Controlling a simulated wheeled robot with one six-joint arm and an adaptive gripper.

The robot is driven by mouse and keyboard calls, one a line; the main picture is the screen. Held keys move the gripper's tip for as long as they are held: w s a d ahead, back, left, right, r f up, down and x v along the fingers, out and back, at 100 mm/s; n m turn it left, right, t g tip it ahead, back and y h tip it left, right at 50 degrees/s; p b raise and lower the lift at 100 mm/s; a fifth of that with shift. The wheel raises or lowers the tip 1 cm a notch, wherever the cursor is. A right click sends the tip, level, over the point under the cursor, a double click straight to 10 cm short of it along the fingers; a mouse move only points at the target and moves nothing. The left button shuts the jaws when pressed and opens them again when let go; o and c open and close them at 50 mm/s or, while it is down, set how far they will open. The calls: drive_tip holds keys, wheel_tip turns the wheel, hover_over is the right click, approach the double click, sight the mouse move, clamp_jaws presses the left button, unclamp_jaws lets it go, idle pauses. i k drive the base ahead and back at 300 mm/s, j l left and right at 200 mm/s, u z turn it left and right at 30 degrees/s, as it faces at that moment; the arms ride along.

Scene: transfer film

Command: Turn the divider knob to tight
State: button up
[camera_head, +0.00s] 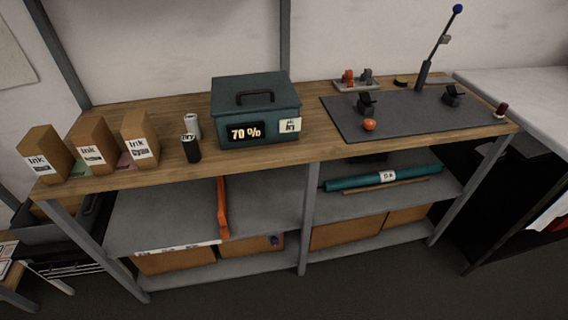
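No thing in view is clearly marked as the divider knob, and no "tight" label can be read. A small round orange thing (369,125) sits near the front edge of a dark flat mat or plate (405,120) on the right half of the workbench. A small dark and reddish knob-like thing (501,110) stands at the bench's right end. Two black clamp-like pieces (366,104) (453,96) stand on the dark plate. I cannot tell which of these is the knob or how it is set. My gripper is not in view.
A dark teal box (256,103) reading "70 %" stands mid-bench on the wooden top (330,162). Ink cartons (93,146) and two cans (191,148) are left of it. A blue-tipped lever (440,45) rises at the back right. Shelves below hold a teal roll (350,182) and cardboard boxes.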

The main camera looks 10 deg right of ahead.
sight(275, 240)
drive_tip(key=u, duration=0.75)
drive_tip(key=i+l+u, duration=0.15)
drive_tip(key=l+u, duration=0.3)
drive_tip(key=i+l+u, duration=0.1)
drive_tip(key=l+u, duration=0.8)
drive_tip(key=l, duration=0.45)
drive_tip(key=k+l+u, duration=0.1)
drive_tip(key=l, duration=0.8)
drive_tip(key=k+l+u, duration=0.05)
